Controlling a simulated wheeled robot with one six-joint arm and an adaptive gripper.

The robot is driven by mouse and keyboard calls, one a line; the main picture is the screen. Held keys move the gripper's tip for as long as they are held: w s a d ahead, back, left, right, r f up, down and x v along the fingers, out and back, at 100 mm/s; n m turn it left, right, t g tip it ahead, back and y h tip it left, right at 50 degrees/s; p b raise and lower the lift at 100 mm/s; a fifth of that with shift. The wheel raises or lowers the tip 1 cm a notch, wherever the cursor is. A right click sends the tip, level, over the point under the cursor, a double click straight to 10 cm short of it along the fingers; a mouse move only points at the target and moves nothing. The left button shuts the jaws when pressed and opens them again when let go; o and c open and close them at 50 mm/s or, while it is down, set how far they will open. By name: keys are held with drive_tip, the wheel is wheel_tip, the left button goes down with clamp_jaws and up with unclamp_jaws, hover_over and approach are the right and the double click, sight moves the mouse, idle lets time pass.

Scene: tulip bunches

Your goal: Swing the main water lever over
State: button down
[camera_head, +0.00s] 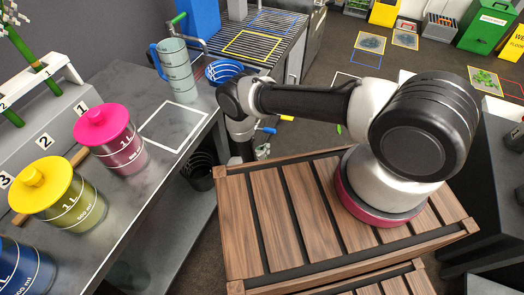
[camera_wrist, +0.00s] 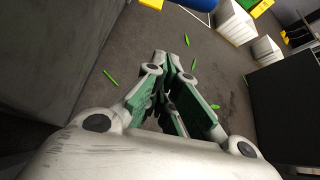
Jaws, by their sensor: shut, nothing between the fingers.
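A small blue handle (camera_head: 267,130) shows just right of my wrist in the head view, low beside the counter's end. I cannot tell whether it is the main water lever. A tap with a green handle (camera_head: 178,18) stands at the back of the counter by the sink, well apart from my arm. My gripper (camera_wrist: 170,64) is shut and empty in the wrist view, with its fingers over the dark floor. No lever shows between or beside the fingers there. In the head view the fingers are mostly hidden below my wrist.
The counter (camera_head: 150,82) at left holds a pink-lidded jug (camera_head: 122,150), a yellow-lidded jug (camera_head: 82,202), a clear measuring jug (camera_head: 178,75) and a blue bowl (camera_head: 224,71). A black bin (camera_head: 199,174) stands under its edge. Green scraps (camera_wrist: 111,78) lie on the floor.

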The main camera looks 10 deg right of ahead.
drive_tip(key=w, duration=0.1)
drive_tip(key=w+d+r, duration=0.2)
drive_tip(key=shift+w+d, duration=0.1)
drive_tip(key=shift+w, duration=0.3)
wheel_tip(320, 180, up, 2)
drive_tip(key=shift+r, duration=0.25)
drive_tip(key=shift+f, duration=0.1)
idle(0.3)
